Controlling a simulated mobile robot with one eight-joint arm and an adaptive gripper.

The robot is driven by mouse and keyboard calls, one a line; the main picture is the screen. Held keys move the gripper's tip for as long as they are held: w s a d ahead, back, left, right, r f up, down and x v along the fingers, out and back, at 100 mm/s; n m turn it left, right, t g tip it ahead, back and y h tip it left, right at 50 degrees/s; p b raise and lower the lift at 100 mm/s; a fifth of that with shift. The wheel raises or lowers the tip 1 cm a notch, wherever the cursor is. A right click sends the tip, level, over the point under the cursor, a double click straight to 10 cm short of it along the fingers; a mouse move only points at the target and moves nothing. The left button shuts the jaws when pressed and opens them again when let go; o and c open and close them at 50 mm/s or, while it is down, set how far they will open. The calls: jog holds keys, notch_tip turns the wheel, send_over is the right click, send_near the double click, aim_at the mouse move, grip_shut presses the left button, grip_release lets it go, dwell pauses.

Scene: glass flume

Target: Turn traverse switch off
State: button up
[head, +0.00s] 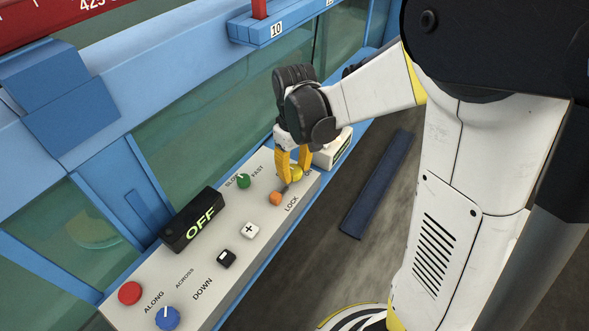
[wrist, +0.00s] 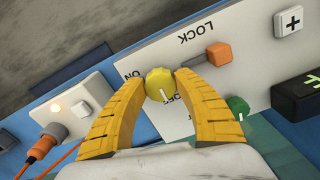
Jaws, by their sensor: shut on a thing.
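A yellow round knob (wrist: 159,84) sits on the pale control panel (wrist: 190,48), between partly hidden ON and OFF lettering. Its white mark points toward the OFF side in the wrist view. The knob also shows in the head view (head: 296,173), partly covered by my fingers. My gripper (wrist: 160,80) has its two yellow fingers shut on the knob, one on each side. In the head view my gripper (head: 293,170) reaches down to the panel's far end. A black display (head: 192,220) reads OFF in green.
Near the knob are an orange-tipped lever (head: 275,198) and a green knob (head: 244,181). A white box (head: 332,150) stands beyond my gripper. Glass wall runs behind.

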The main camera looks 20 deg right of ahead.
aim_at(295, 171)
dwell(0.3)
jog(key=o, duration=1.2)
notch_tip(295, 171, up, 12)
jog(key=s+m+t, duration=0.1)
jog(key=s+t, duration=0.1)
jog(key=s, duration=0.2)
jog(key=s+m+t, duration=0.2)
jog(key=s, duration=0.2)
jog(key=s+m+t, duration=0.1)
jog(key=s+t, duration=0.2)
jog(key=s, duration=0.1)
jog(key=shift+s+a+r, duration=0.1)
jog(key=shift+s+r, duration=0.05)
jog(key=shift+s, duration=0.05)
